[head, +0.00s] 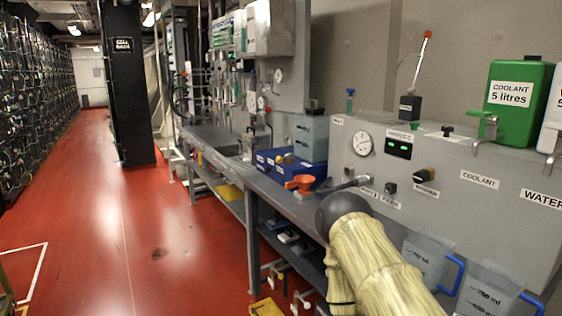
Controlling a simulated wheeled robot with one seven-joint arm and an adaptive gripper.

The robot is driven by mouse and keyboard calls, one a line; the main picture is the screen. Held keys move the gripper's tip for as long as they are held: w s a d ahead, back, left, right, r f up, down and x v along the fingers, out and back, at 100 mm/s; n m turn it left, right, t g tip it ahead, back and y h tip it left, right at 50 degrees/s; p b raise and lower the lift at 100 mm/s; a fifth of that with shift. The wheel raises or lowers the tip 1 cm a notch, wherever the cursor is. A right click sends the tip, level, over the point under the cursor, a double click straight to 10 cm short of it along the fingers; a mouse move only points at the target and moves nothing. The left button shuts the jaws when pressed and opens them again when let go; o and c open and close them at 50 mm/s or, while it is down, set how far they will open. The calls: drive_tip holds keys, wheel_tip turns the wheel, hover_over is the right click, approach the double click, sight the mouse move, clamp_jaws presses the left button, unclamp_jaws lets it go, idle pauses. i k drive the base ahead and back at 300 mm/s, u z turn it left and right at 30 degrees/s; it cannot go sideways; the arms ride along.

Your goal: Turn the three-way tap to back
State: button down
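A grey console stands on the bench at the right of the head view. A black rotary knob with an orange mark (428,174) sits on its front, above a small label too small to read. A grey metal lever (348,185) sticks out of the console's front at the left, above labels that are partly hidden. I cannot tell which of these is the three-way tap, or which way it points. My arm, in a pale sleeve with a dark rounded joint, rises in front of the console's lower left. No gripper fingers show.
A pressure gauge (362,142) and a green display (398,147) are on the console. A green coolant can (517,95) stands on top. Jugs with blue handles (430,262) stand in front. An orange funnel (299,183) and blue box (290,168) are left. The red floor (130,230) is mostly clear.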

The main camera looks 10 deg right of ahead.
sight(279, 159)
drive_tip(key=u, duration=1.05)
drive_tip(key=i, duration=0.95)
drive_tip(key=z, duration=0.45)
drive_tip(key=i, duration=0.7)
drive_tip(key=z, duration=0.8)
